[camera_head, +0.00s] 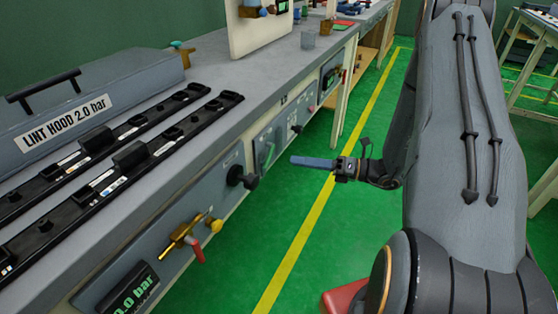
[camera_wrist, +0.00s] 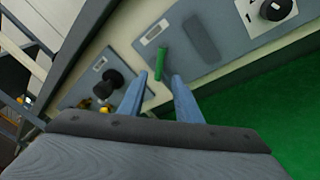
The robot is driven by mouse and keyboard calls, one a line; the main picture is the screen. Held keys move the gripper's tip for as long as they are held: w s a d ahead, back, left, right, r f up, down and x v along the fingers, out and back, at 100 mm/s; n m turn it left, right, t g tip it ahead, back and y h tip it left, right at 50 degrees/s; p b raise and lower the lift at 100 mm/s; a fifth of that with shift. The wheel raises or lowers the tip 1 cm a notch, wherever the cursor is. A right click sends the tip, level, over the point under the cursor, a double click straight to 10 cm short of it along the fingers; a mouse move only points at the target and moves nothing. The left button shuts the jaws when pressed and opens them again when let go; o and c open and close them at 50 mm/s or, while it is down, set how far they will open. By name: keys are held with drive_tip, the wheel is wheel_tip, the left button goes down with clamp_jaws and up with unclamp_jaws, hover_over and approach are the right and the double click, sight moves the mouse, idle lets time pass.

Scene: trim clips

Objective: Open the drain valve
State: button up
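A green lever handle (camera_head: 269,153) sits on a grey panel on the bench front; it also shows in the wrist view (camera_wrist: 160,63). My gripper (camera_head: 294,161) is in front of that panel, to the right of the green handle in the head view. In the wrist view, the two blue fingers of my gripper (camera_wrist: 159,78) are apart with nothing between them, and the green handle lies just beyond their tips. A brass valve (camera_head: 183,233) with a red handle is on the nearer panel. I cannot read a label that says which one is the drain valve.
A black knob (camera_head: 240,177) stands out between the brass valve and the green handle; it also shows in the wrist view (camera_wrist: 113,79). Further along is another panel (camera_head: 296,122) with a knob.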

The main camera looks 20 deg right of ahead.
sight(269, 156)
drive_tip(key=x, duration=0.7)
clamp_jaws()
